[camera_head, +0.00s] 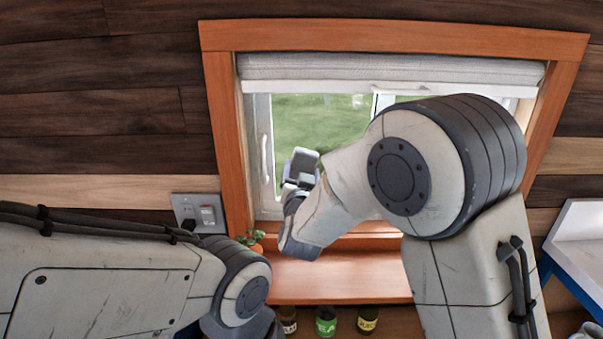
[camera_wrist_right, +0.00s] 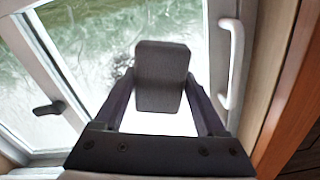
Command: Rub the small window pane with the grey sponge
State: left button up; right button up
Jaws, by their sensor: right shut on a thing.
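The small window pane (camera_head: 318,122) is set in a wooden frame on the back wall. In the right wrist view the pane (camera_wrist_right: 102,35) carries whitish streaks over a green outdoor view. My right gripper (camera_head: 302,172) is at the lower left of the pane. In the right wrist view my right gripper (camera_wrist_right: 160,95) is shut on the grey sponge (camera_wrist_right: 161,70), which lies in front of the glass. I cannot tell whether the sponge touches the glass. My left arm comes in from the left, low down, and its gripper is out of sight.
A white window handle (camera_head: 265,160) stands out left of the pane. A small plant (camera_head: 250,238) sits at the sill's left end, and several jars (camera_head: 326,321) stand below the sill (camera_head: 340,278). A wall socket (camera_head: 198,212) is left of the frame. A rolled blind (camera_head: 390,68) hangs above.

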jog(key=shift+w, duration=0.95)
dwell(0.5)
